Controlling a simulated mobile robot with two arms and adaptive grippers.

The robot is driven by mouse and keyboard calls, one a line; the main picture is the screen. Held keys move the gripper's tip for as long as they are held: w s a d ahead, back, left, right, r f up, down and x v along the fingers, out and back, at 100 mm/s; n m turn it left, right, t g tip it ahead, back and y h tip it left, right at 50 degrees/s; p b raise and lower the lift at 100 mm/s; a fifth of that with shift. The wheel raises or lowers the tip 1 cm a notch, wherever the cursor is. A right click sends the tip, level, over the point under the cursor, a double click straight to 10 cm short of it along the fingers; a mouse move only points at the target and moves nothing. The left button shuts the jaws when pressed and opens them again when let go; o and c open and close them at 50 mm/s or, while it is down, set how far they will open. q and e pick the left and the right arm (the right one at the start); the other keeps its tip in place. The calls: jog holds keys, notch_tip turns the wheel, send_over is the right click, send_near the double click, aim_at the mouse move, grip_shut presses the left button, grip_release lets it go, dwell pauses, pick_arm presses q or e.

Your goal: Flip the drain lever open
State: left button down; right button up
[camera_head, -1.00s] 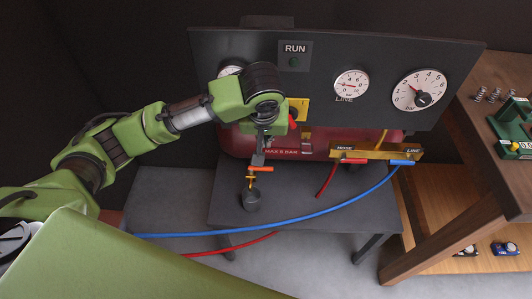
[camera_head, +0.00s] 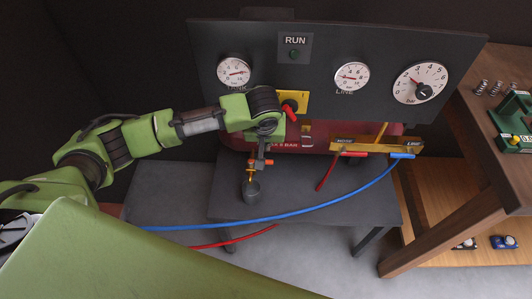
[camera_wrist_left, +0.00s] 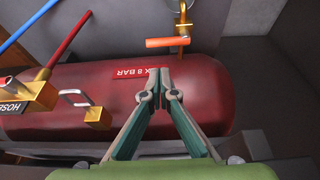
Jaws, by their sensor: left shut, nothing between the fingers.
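The drain lever (camera_head: 265,162) is a short orange bar on a brass drain valve (camera_head: 251,176) under the red tank, with a dark cup (camera_head: 252,191) below it. In the left wrist view the lever (camera_wrist_left: 166,42) lies crosswise on the brass valve (camera_wrist_left: 183,27). My left gripper (camera_head: 259,152) is shut and empty, just behind and above the lever in the head view. In the wrist view its closed fingertips (camera_wrist_left: 158,74) point at the lever, with a small gap in the picture; contact cannot be told. My right gripper is not in view.
The red tank (camera_wrist_left: 140,105) sits close behind my fingers. Above it stands a dark panel (camera_head: 330,100) with gauges and a red-handled yellow switch (camera_head: 290,104). A brass manifold (camera_head: 375,150) is to the right, with a blue hose (camera_head: 300,212) crossing in front.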

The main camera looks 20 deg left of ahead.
pick_arm(q)
jog(key=x, duration=0.9)
jog(key=shift+f, duration=0.3)
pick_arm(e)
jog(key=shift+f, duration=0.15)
pick_arm(q)
jog(key=shift+w, duration=0.1)
